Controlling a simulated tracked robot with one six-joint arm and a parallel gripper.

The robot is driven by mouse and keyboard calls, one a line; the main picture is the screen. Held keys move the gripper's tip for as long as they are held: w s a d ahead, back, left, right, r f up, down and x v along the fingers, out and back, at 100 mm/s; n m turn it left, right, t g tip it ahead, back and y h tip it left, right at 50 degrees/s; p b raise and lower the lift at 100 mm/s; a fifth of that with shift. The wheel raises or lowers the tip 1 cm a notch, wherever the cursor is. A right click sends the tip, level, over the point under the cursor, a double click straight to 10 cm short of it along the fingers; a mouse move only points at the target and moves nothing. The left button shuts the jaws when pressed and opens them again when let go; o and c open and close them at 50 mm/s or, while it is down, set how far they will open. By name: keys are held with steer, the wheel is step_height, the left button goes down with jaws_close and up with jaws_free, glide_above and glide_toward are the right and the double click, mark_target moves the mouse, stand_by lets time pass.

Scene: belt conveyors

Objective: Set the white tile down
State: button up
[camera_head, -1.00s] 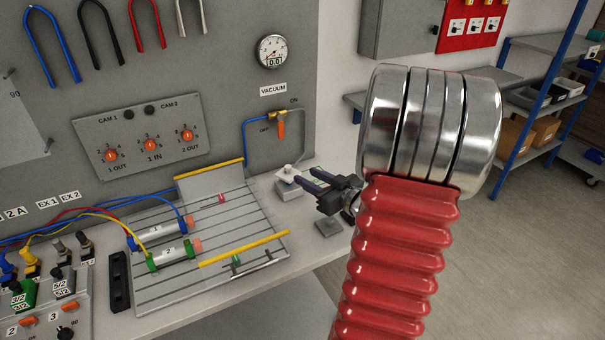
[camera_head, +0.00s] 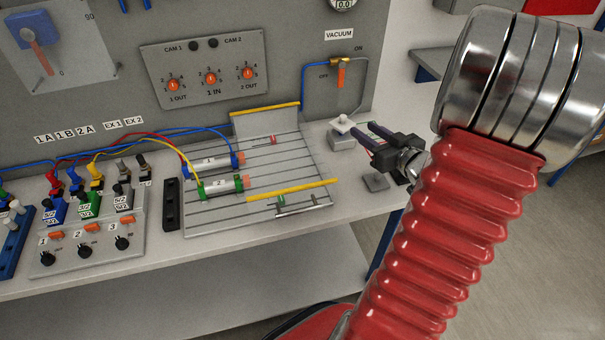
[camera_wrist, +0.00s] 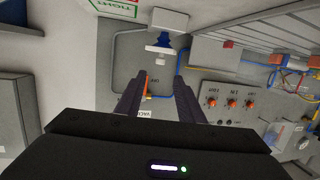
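The white tile (camera_head: 342,120) is small and flat. It sits on top of a pale block (camera_head: 342,142) at the back right of the workbench. In the wrist view the picture is upside down: the tile (camera_wrist: 157,48) shows as a thin white bar against a blue cup-like piece, with the pale block (camera_wrist: 170,19) above it. My gripper (camera_head: 361,129) is just right of the tile in the head view. In the wrist view its two dark fingers (camera_wrist: 163,72) are apart, with nothing seen between them and the tile just beyond the tips. Whether a finger touches the tile cannot be told.
A slotted board (camera_head: 215,217) with yellow rails (camera_head: 291,191) and two labelled cylinders (camera_head: 222,184) lies left of the gripper. A small grey pad (camera_head: 376,182) is on the bench nearby. The VACUUM valve (camera_head: 341,73) is on the panel behind. The bench front is clear.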

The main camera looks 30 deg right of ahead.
steer(key=w+a+r+g+h, duration=0.45)
steer(key=a+r, duration=0.35)
steer(key=a, duration=0.2)
steer(key=s+a+g+y, duration=0.2)
steer(key=s+a, duration=0.6)
steer(key=a, duration=0.5)
steer(key=s+a+n+g+y, duration=0.1)
steer(key=s+a+g+y, duration=0.2)
steer(key=s+a, duration=0.6)
steer(key=a+y, duration=0.1)
steer(key=a, duration=0.3)
steer(key=shift+s+f, duration=0.2)
steer(key=shift+s, duration=0.1)
